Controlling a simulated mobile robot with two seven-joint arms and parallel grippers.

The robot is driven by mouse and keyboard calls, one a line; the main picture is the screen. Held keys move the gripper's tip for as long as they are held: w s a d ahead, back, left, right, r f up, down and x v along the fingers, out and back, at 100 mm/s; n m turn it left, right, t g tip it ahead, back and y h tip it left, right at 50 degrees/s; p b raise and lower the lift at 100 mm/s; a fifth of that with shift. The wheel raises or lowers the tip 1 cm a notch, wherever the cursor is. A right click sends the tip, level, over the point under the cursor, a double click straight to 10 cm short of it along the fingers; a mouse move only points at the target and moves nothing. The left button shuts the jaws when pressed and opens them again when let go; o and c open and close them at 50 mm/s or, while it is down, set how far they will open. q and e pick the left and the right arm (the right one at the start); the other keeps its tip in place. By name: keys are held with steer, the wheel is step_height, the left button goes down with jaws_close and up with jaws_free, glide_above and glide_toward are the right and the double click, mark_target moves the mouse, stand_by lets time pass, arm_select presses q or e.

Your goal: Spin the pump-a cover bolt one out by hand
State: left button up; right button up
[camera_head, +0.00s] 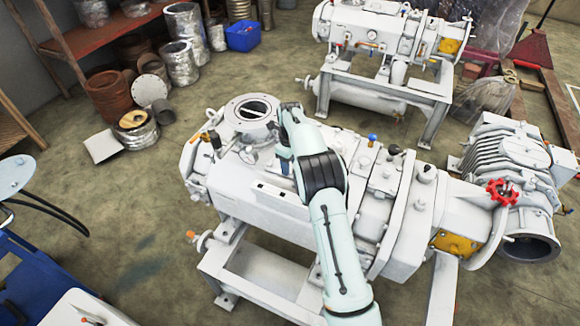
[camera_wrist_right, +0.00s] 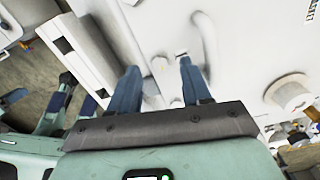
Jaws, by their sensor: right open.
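The white pump (camera_head: 290,205) stands on a pale frame in the middle of the head view, with a round open flange (camera_head: 252,112) on top. My right arm reaches over it from the front, and the right gripper (camera_head: 285,165) points down at the pump's top beside the flange. In the wrist view my right gripper (camera_wrist_right: 160,76) has its two blue fingers apart over the white housing. Small pale fittings show between and beside the fingertips. I cannot tell which is the cover bolt, or whether a finger touches it.
A second pump (camera_head: 375,35) stands behind on its own frame. A red handwheel (camera_head: 502,192) and a ribbed motor-like unit (camera_head: 505,155) are at the right. Shelves, pots and a blue bin (camera_head: 243,35) line the back left.

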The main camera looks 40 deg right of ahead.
steer(key=shift+f, duration=0.9)
jaws_close()
